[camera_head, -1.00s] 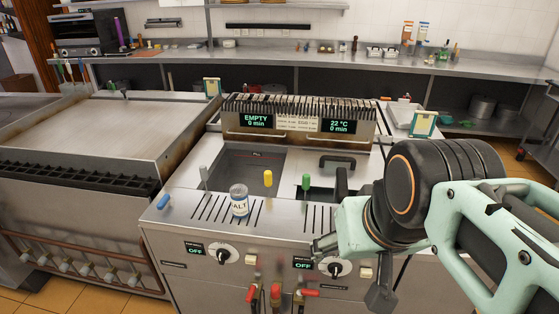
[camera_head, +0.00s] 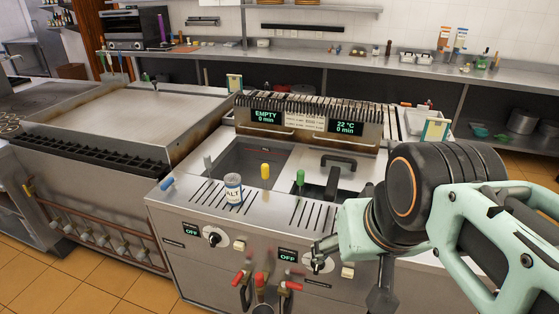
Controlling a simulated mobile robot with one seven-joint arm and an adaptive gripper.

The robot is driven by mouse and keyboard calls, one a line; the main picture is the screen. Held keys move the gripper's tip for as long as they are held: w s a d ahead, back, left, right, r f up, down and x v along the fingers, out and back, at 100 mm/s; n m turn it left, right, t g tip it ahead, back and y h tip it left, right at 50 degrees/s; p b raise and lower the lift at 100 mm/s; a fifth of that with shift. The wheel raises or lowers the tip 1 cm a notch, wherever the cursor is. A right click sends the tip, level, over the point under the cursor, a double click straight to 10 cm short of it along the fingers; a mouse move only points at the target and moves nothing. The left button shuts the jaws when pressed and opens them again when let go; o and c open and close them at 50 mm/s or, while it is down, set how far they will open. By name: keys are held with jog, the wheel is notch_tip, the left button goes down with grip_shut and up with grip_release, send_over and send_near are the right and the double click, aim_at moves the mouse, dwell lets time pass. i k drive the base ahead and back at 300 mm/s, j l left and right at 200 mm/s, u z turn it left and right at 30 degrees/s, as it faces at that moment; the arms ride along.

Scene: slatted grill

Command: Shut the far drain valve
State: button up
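Red-handled valves sit low on the front of the steel two-basin cooker: a left red handle (camera_head: 240,280) and a right red handle (camera_head: 292,286), with pipework between them. The lower parts are cut off by the picture's bottom edge. Which one is the far drain valve I cannot tell.
On the cooker's top stand a salt can (camera_head: 233,189), a yellow-topped lever (camera_head: 265,171), a green-topped lever (camera_head: 300,178) and a blue handle (camera_head: 167,184). The left dial (camera_head: 214,240) protrudes from the front panel. A flat griddle (camera_head: 150,120) adjoins at left. Tiled floor (camera_head: 110,280) is open at lower left.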

aim_at(242, 274)
jog(key=k+l+u, duration=0.15)
jog(key=l, duration=0.25)
jog(key=l+u, duration=0.15)
jog(key=l, duration=0.2)
jog(key=k+j+u, duration=0.1)
jog(key=u, duration=0.55)
jog(key=j+z, duration=0.2)
jog(key=l+z, duration=0.4)
jog(key=i+j, duration=0.7)
